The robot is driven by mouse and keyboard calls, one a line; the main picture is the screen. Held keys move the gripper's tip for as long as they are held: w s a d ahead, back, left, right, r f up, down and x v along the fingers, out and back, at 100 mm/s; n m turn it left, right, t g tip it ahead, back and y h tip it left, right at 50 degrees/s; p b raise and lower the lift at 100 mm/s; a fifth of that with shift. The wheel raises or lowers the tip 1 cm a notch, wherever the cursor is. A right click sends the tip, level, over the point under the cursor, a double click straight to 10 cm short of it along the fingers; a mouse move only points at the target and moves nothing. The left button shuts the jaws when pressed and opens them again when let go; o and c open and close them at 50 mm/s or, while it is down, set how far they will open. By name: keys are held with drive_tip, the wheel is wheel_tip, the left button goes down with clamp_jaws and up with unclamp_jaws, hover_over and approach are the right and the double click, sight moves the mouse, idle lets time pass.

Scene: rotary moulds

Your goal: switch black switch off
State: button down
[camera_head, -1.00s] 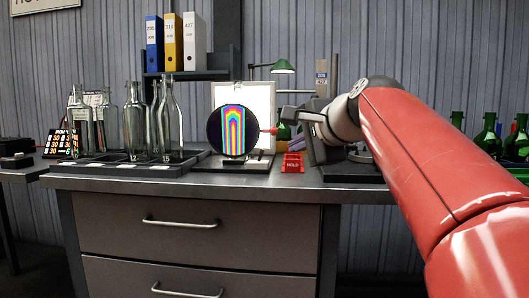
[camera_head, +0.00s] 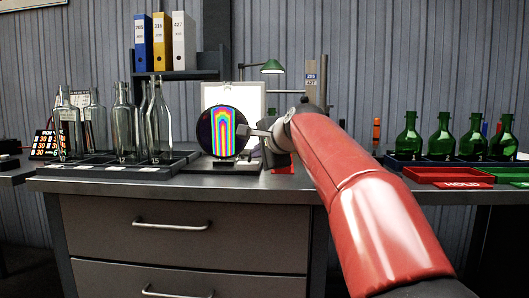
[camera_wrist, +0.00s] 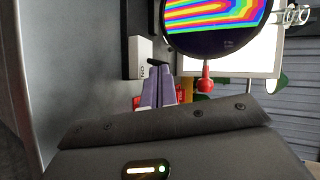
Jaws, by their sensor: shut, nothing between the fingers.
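My gripper (camera_head: 250,131) reaches left across the desk, its tip close to the right edge of the round dark-rimmed viewer with rainbow bands (camera_head: 222,132). In the wrist view my gripper (camera_wrist: 162,74) shows as two narrow fingers pressed together, empty. A pale block with sideways lettering like "ON" (camera_wrist: 140,57) stands just beyond and left of the fingertips, beside a dark strip (camera_wrist: 134,16).
A red knob (camera_wrist: 206,78) sits beside the viewer, right of the fingers. Clear bottles (camera_head: 122,130) stand in a dark rack at left. Green bottles (camera_head: 442,138) and a red tray (camera_head: 450,175) are at right. A green lamp (camera_head: 272,67) stands behind.

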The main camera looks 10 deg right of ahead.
drive_tip(key=shift+w+a+r+p, duration=0.15)
drive_tip(key=shift+r+p, duration=0.1)
drive_tip(key=shift+p, duration=0.3)
drive_tip(key=shift+a+n+g+h+p, duration=0.2)
drive_tip(key=shift+n+g+h+p, duration=0.25)
drive_tip(key=shift+p, duration=0.55)
drive_tip(key=shift+w+a+r+p, duration=0.1)
drive_tip(key=shift+a+r+p, duration=0.2)
drive_tip(key=shift+p, duration=0.55)
drive_tip(key=shift+a, duration=0.15)
drive_tip(key=shift+w+a+p, duration=0.2)
drive_tip(key=shift+a+p, duration=0.3)
drive_tip(key=shift+p, duration=0.25)
drive_tip(key=shift+r+p, duration=0.85)
